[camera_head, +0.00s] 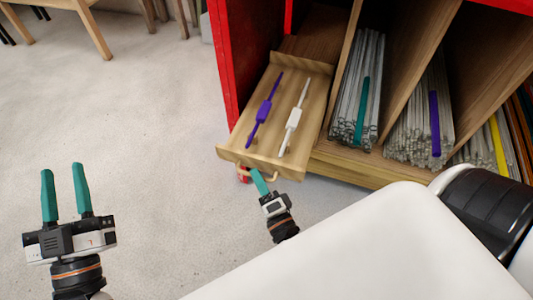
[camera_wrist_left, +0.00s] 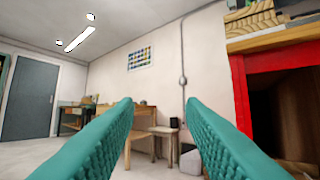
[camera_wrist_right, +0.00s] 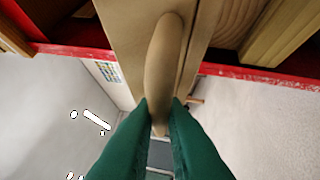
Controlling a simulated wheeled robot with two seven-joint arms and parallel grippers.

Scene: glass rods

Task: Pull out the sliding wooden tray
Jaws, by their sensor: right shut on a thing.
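The sliding wooden tray (camera_head: 318,97) sticks partly out of the left compartment of a red-framed cabinet in the head view. A purple tool (camera_head: 264,110) and a white tool (camera_head: 294,119) lie in it. Its wooden handle (camera_wrist_right: 165,62) is on the front face, and my right gripper (camera_wrist_right: 160,110) is shut on it. In the head view, my right gripper (camera_head: 259,182) is at the tray's front, with the handle partly hidden. My left gripper (camera_head: 67,193) is open and empty over the floor at the left, apart from the tray; its fingers (camera_wrist_left: 160,125) are spread in the left wrist view.
The cabinet's red side (camera_head: 232,55) stands left of the tray. Compartments to the right hold bundles of glass rods (camera_head: 359,90) with teal, purple and yellow pieces. The floor (camera_head: 130,120) in front and to the left is clear. A wooden stool (camera_head: 95,30) stands at the back left.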

